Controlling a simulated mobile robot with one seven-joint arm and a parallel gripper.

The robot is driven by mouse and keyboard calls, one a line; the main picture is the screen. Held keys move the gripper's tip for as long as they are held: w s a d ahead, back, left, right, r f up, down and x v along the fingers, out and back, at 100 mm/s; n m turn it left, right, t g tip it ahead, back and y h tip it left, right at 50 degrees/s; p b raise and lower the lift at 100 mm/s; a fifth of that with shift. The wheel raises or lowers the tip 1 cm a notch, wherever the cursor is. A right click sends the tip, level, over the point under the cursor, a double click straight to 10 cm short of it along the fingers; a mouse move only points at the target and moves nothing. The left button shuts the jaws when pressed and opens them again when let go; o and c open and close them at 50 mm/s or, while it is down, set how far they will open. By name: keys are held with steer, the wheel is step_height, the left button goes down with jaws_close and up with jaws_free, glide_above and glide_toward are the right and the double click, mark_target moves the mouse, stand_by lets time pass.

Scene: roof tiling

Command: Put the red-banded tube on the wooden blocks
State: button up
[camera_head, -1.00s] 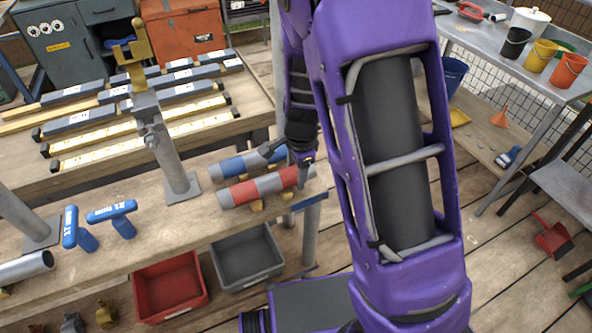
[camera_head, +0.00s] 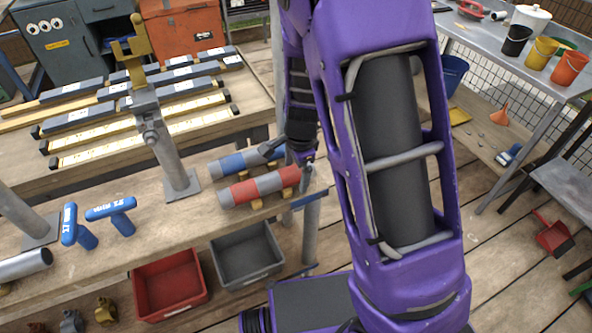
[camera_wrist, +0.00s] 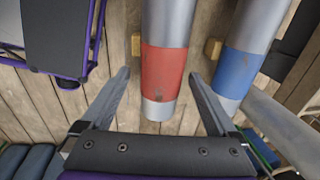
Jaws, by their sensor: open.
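The red-banded tube (camera_head: 238,192), grey with red bands, lies level on small wooden blocks (camera_head: 257,204) at the workbench's right end. In the wrist view the tube (camera_wrist: 164,70) runs up the picture, its near end below the red band, with wooden block ends (camera_wrist: 136,45) showing at both sides. My gripper (camera_wrist: 159,76) is open, one finger on each side of this end, with visible gaps. In the head view my gripper (camera_head: 306,160) is at the tube's right end; its fingers are hard to make out.
A blue-banded tube (camera_head: 230,164) lies parallel behind; it also shows close to my right finger in the wrist view (camera_wrist: 238,75). A grey bin (camera_head: 247,257) and red bin (camera_head: 170,285) stand below. Blue-handled tools (camera_head: 112,209) lie left. A metal post (camera_head: 172,155) stands on the bench.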

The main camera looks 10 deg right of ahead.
step_height(320, 180, up, 17)
steer(key=s+p, duration=0.2)
steer(key=p, duration=0.3)
steer(key=shift+s+d+r, duration=0.15)
steer(key=shift+s+d, duration=0.15)
steer(key=shift+d, duration=0.05)
